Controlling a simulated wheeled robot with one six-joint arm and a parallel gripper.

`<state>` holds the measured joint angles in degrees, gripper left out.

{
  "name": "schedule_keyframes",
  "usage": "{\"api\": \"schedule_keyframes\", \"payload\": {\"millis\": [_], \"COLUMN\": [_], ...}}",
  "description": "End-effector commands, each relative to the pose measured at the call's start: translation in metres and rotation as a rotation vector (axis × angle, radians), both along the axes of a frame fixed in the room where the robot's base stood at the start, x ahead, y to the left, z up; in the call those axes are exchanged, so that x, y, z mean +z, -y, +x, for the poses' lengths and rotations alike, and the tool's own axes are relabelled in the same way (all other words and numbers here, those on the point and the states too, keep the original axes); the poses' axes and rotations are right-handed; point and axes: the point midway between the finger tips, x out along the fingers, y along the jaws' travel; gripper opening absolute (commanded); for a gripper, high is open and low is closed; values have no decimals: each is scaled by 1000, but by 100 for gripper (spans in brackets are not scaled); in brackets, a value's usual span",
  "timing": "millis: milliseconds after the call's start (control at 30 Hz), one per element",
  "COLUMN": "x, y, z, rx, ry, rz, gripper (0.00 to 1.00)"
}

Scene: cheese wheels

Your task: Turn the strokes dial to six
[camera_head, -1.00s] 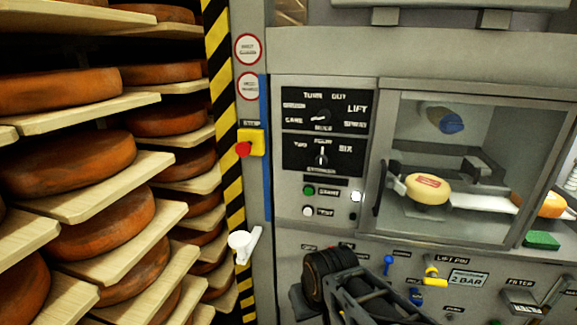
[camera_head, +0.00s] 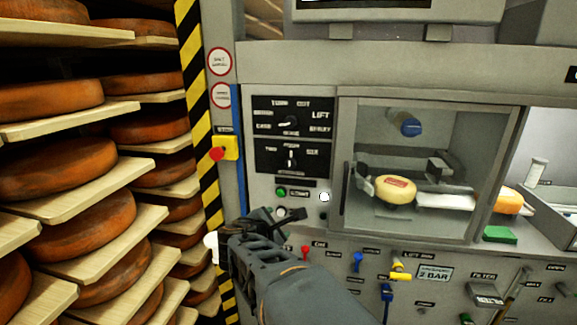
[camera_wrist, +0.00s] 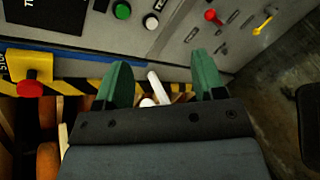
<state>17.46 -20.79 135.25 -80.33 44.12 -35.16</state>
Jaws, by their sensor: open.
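The strokes dial (camera_head: 291,158) is a dark knob with a light pointer on the lower black panel, under labels that read two, four and six. Its pointer stands upright, toward the middle label. My gripper (camera_head: 268,214) is below the panel in the head view, in front of the machine's face and apart from the dial. In the wrist view my gripper (camera_wrist: 160,80) shows two green fingers spread apart with nothing held. That view shows only a corner of a black panel (camera_wrist: 35,22) at upper left, and no dial.
Above is another black panel with a mode dial (camera_head: 290,122). A green button (camera_head: 281,192) sits just below the strokes panel. A red stop button (camera_head: 217,154) on a yellow box is to the left. Cheese shelves (camera_head: 75,118) fill the left; a glazed chamber (camera_head: 350,110) is right.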

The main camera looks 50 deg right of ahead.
Motion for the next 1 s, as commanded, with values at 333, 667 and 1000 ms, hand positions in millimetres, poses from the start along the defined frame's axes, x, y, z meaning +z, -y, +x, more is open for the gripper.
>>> {"api": "schedule_keyframes", "payload": {"millis": [333,667,1000], "x": [59,69,70], "y": [53,74,129], "z": [32,49,83], "rx": [265,324,324], "ry": [-514,-663,-660], "rz": [-632,-783,-781], "gripper": [63,63,63]}}
